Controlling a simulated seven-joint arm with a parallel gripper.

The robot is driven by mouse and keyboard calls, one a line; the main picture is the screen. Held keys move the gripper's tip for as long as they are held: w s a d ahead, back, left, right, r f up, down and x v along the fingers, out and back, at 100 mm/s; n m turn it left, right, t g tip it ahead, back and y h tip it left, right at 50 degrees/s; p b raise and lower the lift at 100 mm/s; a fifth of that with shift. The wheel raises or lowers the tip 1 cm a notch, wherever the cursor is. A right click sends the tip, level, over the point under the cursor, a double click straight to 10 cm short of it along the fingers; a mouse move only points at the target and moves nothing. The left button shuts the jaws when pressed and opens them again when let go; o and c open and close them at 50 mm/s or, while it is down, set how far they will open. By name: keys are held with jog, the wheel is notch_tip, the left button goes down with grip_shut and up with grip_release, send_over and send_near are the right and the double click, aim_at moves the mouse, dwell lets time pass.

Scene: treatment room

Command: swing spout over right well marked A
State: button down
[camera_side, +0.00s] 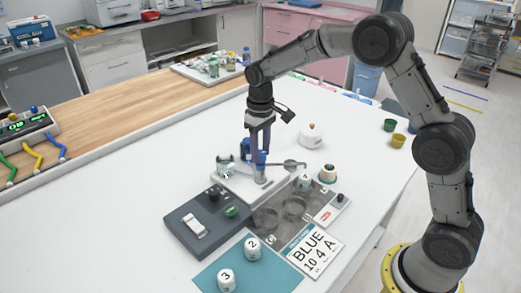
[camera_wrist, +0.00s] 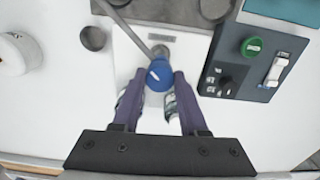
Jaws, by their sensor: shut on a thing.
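My gripper (camera_side: 258,152) points down and is shut on the blue knob (camera_wrist: 159,75) at the foot of the spout. The knob sits between its fingertips in the wrist view. The grey spout (camera_wrist: 128,28) runs from the knob toward the upper left in that view. In the side view the spout (camera_side: 284,164) reaches right from the gripper. Two round dark wells, a left well (camera_side: 265,219) and a right well (camera_side: 294,207), lie in a grey basin in front of it. Small tags lie near them, but I cannot read an A with certainty.
A dark control box (camera_side: 207,222) with a green button stands left of the basin. Numbered white jars (camera_side: 252,248) stand on a teal mat (camera_side: 262,272), beside a BLUE 10 4 A card (camera_side: 313,249). A round white jar (camera_side: 311,136) stands behind.

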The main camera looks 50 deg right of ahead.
jog(key=shift+m, duration=0.6)
jog(key=shift+c, duration=2.2)
grip_release()
notch_tip(320, 180, up, 14)
